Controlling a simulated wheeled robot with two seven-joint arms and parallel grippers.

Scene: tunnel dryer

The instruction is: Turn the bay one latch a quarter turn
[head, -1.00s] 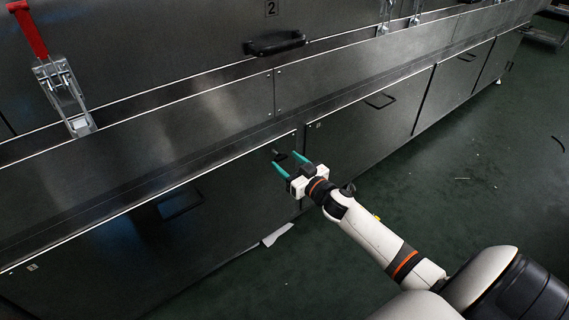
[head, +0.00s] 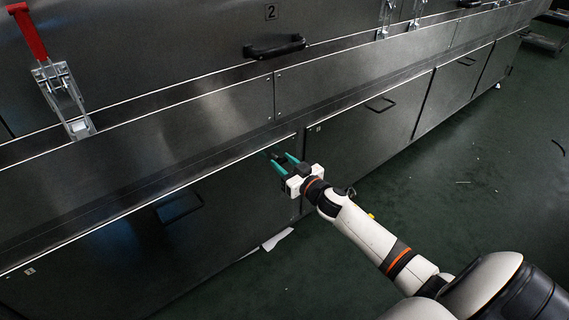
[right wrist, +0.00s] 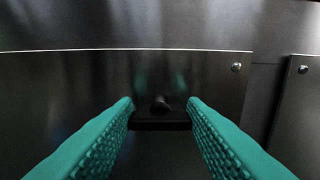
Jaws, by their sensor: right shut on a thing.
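The latch is a small dark T-shaped handle (right wrist: 160,122) on a lower steel panel (head: 105,245), near that panel's upper right corner. In the right wrist view its crossbar lies level, between the two teal fingers. My right gripper (head: 280,158) reaches it from the front right and is shut on it, one finger at each end of the bar. In the head view the fingers and the shadow hide most of the latch. My left gripper is in neither view.
A red-handled toggle clamp (head: 62,95) stands at the upper left. A black pull handle (head: 274,46) sits on the upper panel, by the number 2. The dark green floor (head: 440,215) is mostly clear; a white scrap lies by the panel base.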

